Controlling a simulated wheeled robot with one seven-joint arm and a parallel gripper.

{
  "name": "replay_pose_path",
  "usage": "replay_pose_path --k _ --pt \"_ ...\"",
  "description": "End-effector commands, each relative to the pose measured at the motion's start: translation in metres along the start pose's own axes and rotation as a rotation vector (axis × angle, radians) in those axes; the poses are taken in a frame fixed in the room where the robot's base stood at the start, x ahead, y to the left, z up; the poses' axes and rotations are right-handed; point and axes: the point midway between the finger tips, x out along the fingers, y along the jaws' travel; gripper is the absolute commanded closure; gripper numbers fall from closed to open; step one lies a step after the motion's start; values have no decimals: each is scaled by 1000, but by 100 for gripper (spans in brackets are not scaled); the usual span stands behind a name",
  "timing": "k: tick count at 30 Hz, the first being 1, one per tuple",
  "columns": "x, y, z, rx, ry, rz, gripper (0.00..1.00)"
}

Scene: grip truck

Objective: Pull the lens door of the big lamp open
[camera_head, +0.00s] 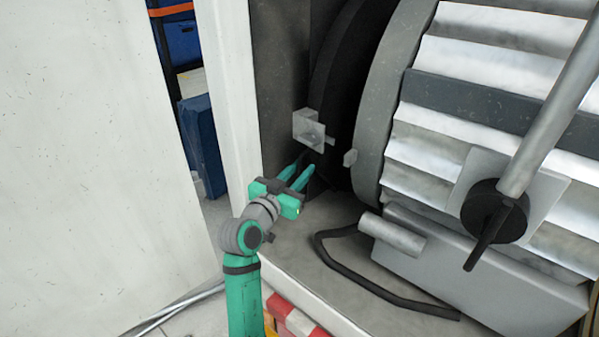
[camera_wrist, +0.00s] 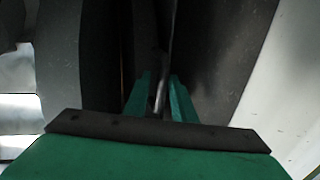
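The big lamp (camera_head: 480,110) has a ribbed pale metal body and fills the right of the head view. Its dark round lens door (camera_head: 338,75) is at the front, left of the grey ring, and a dark band lies between them. A small pale metal plate with a pin (camera_head: 308,130) sticks out at the door's lower edge. My gripper (camera_head: 298,170) is just below this plate, its two green fingers apart. In the wrist view the fingers (camera_wrist: 159,100) have a thin metal piece between them. I cannot tell whether they touch it.
A white post and a dark wall panel (camera_head: 275,85) stand close left of the lamp. A black cable (camera_head: 350,272) lies on the grey truck floor (camera_head: 320,225). A large white panel (camera_head: 90,150) is at the left. Blue boxes (camera_head: 200,140) stand behind the gap.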

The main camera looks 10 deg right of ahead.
Motion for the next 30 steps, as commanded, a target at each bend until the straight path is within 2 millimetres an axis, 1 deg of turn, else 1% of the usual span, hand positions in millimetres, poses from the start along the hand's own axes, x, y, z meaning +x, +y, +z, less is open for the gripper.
replay_pose_path --k 9,13,17,24,27,30 --pt "-2 -2 0 0 1 -4 71" --pt "-10 -2 0 0 0 -5 71" --pt "-30 -2 0 0 2 -6 71" --pt "-76 -3 0 0 1 -8 71" --pt "-91 -2 0 0 1 -6 71" --pt "-102 -2 0 0 1 -6 71"
